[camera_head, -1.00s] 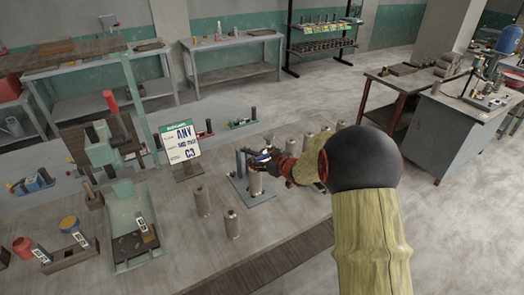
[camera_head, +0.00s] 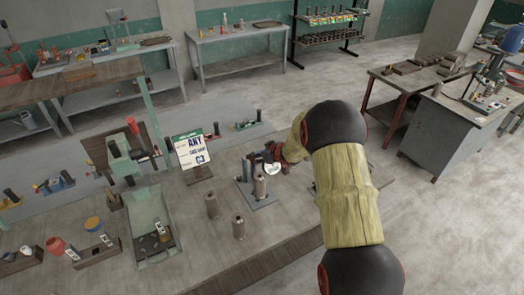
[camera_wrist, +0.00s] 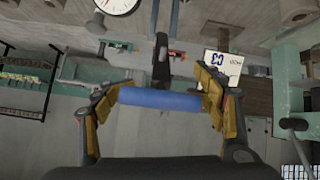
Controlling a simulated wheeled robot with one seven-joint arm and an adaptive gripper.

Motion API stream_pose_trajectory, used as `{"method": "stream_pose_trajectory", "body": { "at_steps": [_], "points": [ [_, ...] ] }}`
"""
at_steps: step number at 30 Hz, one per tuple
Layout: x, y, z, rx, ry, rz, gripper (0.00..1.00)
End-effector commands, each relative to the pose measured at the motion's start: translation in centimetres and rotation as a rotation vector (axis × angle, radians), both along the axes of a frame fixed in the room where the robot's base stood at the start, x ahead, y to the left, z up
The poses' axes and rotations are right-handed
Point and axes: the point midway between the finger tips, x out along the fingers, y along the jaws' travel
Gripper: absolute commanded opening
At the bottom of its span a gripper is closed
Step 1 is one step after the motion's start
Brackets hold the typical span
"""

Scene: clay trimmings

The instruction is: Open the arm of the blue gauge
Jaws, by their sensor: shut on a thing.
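The blue gauge stands on the bench, with a flat blue-grey base (camera_head: 262,204) and an upright post (camera_head: 240,166). A metal cylinder (camera_head: 260,187) stands on its base. A white round dial (camera_head: 272,168) shows beside my gripper (camera_head: 272,151), and also at the top edge of the wrist view (camera_wrist: 116,3). In the wrist view my gripper (camera_wrist: 160,101) is shut on a blue bar (camera_wrist: 160,99), which lies crosswise between its fingers and looks like the gauge's arm handle. My arm hides part of the bench to the right of the gauge.
Two metal cylinders (camera_head: 211,205) (camera_head: 238,228) stand in front of the gauge. A sign (camera_head: 190,149) stands to its left. A green press (camera_head: 122,160) and a green tray (camera_head: 152,225) are further left.

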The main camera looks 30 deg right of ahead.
Motion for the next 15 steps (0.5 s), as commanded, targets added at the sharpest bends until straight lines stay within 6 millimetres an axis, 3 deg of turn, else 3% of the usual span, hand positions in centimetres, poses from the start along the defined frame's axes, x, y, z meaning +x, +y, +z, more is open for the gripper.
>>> {"method": "stream_pose_trajectory", "body": {
  "at_steps": [1, 15],
  "points": [
    [0.6, -0.5, 1.3, -0.001, -0.007, -0.01, 0.21],
    [4.4, -0.4, 3.7, -0.001, -0.009, -0.008, 0.21]
  ]
}}
